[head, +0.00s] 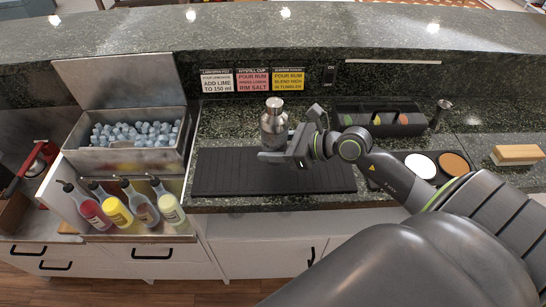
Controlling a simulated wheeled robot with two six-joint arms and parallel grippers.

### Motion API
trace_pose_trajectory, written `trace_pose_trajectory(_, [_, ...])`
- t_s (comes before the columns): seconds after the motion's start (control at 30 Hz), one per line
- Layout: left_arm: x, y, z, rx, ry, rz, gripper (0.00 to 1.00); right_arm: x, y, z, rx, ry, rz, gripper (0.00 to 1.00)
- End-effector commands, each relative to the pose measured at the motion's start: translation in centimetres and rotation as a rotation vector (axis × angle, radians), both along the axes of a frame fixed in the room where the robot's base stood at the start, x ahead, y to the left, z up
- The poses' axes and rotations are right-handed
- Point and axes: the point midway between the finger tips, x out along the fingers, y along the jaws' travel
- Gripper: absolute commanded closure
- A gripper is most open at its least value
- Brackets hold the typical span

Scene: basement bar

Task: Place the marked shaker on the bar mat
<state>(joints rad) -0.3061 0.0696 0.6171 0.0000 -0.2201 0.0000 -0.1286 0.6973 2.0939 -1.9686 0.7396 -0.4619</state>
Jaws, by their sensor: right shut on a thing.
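A silver metal shaker (273,122) is upright over the back middle of the black bar mat (225,172). My right gripper (279,153) comes in from the right and is shut on the shaker low on its body. The fingers hide the shaker's base, so I cannot tell whether it touches the mat or hangs just above it. No mark on the shaker can be made out. The mat lies flat along the front of the dark stone counter, and its right part is partly behind my right arm. My left gripper is not in view.
Left of the mat are an ice bin (130,155) with an open lid and several squeeze bottles (118,212). Behind stand three signs (253,81) and a dark garnish tray (380,118). A rimming tray (421,165) and a sponge-like block (517,154) lie to the right.

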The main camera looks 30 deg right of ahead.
Motion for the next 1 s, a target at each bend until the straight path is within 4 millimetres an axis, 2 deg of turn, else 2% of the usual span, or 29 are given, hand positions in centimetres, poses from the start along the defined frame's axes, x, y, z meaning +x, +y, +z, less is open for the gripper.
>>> trace_pose_trajectory(0.2, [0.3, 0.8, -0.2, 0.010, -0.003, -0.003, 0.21, 0.0, 0.1, -2.9, 0.004, 0.001, -0.002, 0.80])
trace_pose_trajectory(0.3, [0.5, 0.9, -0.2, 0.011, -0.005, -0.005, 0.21, 0.0, 0.1, -3.7, 0.003, -0.001, -0.001, 0.80])
trace_pose_trajectory(0.7, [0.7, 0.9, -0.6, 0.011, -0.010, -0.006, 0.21, 0.0, 0.1, -4.3, 0.000, -0.002, 0.000, 0.80])
trace_pose_trajectory(0.73, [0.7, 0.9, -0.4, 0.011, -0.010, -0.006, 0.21, 0.0, 0.0, -4.2, -0.001, -0.001, 0.000, 0.44])
trace_pose_trajectory(0.87, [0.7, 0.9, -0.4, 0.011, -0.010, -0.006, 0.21, 0.0, 0.0, -4.2, 0.000, 0.000, 0.000, 0.27])
trace_pose_trajectory(1.0, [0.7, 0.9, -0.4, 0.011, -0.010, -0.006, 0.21, 0.0, 0.0, -4.1, 0.000, 0.000, 0.000, 0.27])
